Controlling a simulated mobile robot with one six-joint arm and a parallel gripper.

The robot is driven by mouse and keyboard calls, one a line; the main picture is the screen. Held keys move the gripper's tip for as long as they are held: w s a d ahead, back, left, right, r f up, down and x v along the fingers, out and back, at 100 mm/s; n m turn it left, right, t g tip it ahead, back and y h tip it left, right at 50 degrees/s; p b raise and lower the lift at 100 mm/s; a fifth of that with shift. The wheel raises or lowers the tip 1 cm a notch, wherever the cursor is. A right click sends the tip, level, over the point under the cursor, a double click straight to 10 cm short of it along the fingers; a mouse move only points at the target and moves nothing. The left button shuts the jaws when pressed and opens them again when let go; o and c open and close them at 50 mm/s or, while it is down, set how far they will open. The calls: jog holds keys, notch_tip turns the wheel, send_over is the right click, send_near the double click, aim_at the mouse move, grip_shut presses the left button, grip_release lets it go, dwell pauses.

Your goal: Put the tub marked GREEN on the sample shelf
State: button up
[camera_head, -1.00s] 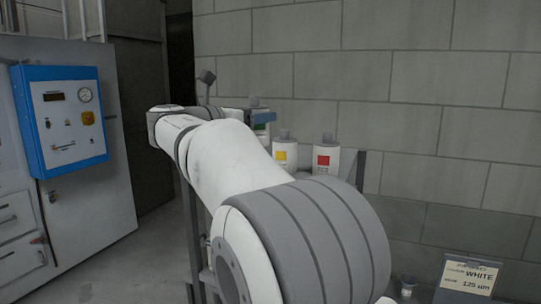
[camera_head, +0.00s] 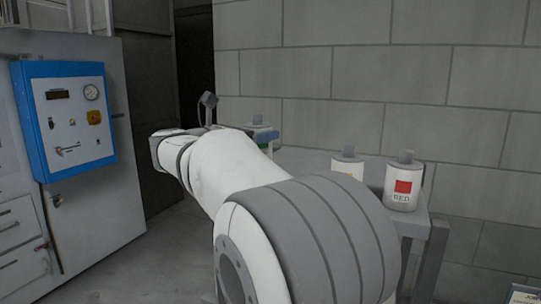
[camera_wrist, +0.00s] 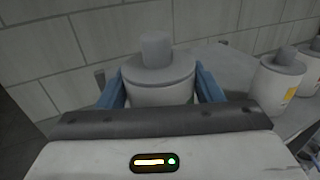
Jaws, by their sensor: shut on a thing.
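My gripper (camera_head: 264,136) is shut on a white tub with a grey cap; its blue fingers (camera_wrist: 207,86) flank the tub (camera_wrist: 158,78) in the wrist view. In the head view the held tub (camera_head: 258,126) is mostly behind my arm, and a bit of green label shows below the finger. The tub is upright; I cannot tell whether its base touches the grey surface. I cannot make out a sample shelf for certain.
A red-marked tub (camera_head: 403,186) and a yellow-marked tub (camera_head: 347,164) stand on a grey table (camera_head: 413,222) at right, apart from the held tub. A block wall (camera_head: 380,70) is behind. A blue-framed panel (camera_head: 66,117) is on a cabinet at left.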

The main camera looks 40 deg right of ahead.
jog(key=shift+d+f+p, duration=0.1)
jog(key=shift+f+p, duration=0.25)
jog(key=shift+f, duration=2)
jog(key=shift+f, duration=0.2)
jog(key=o, duration=0.8)
jog(key=shift+r, duration=0.15)
jog(key=a+b, duration=0.1)
jog(key=a, duration=0.3)
jog(key=s+a+b, duration=0.1)
jog(key=a, duration=0.3)
jog(key=s+a+b, duration=0.1)
jog(key=a+b, duration=0.1)
jog(key=a, duration=0.2)
